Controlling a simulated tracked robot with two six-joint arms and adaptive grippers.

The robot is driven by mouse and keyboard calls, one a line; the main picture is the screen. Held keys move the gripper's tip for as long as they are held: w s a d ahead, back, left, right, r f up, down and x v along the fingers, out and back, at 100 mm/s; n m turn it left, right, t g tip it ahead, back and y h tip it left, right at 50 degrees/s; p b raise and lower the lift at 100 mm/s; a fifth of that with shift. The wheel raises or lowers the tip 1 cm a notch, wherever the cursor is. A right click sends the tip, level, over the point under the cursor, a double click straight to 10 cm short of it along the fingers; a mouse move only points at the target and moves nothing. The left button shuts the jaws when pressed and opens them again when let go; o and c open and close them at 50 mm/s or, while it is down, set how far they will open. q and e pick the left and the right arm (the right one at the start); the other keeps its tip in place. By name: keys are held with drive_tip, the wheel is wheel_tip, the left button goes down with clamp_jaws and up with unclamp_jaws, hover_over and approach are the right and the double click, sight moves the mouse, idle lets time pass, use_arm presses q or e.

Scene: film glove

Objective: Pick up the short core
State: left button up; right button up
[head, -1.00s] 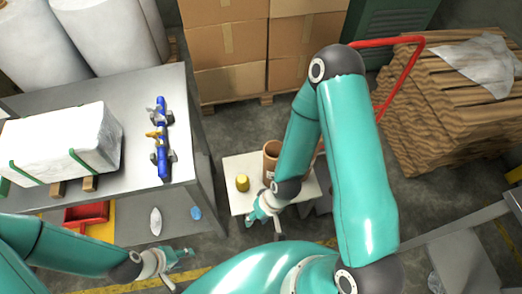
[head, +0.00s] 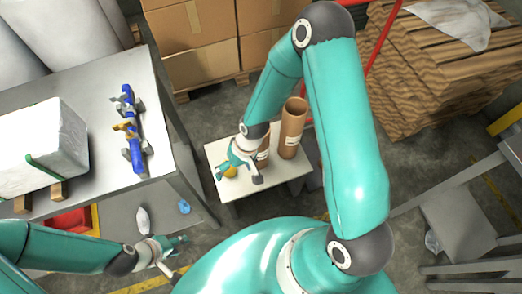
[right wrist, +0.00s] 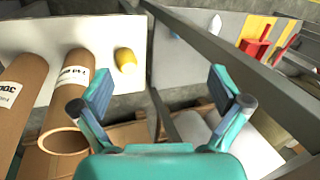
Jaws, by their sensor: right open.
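The short core (head: 263,152) is a brown cardboard tube on the small white table (head: 222,147), partly hidden by my right gripper in the head view. In the right wrist view the short core (right wrist: 70,95) stands upright with its open end toward the camera, left of the fingers. A taller core (head: 291,130) stands beside it; it shows at the left edge of the right wrist view (right wrist: 20,85). My right gripper (head: 238,178) is open and empty above the table's left part; its fingers show in the right wrist view (right wrist: 160,88). My left gripper (head: 177,258) is open and empty, low at the left.
A yellow cylinder (head: 230,172) stands on the small table, partly under my right gripper; it also shows in the right wrist view (right wrist: 126,60). A grey bench (head: 110,185) at the left holds a white wrapped block (head: 45,145) and a blue tool (head: 132,130). Boxes (head: 195,75) stand behind.

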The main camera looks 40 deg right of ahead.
drive_tip(key=w+d+h+b, duration=0.1)
drive_tip(key=w+d+b, duration=0.5)
drive_tip(key=w, duration=0.2)
drive_tip(key=w+d+r+h+b, duration=0.35)
drive_tip(key=d+r+b, duration=0.35)
drive_tip(key=d+r, duration=0.25)
use_arm(q)
wheel_tip(320, 180, down, 15)
use_arm(e)
wheel_tip(320, 180, down, 17)
drive_tip(key=shift+s+d+y, duration=0.15)
drive_tip(key=shift+d+y, duration=0.2)
drive_tip(key=shift+d, duration=0.1)
use_arm(q)
drive_tip(key=shift+f, duration=0.1)
use_arm(e)
drive_tip(key=shift+c, duration=0.3)
drive_tip(key=c, duration=1.3)
drive_tip(key=shift+r, duration=0.2)
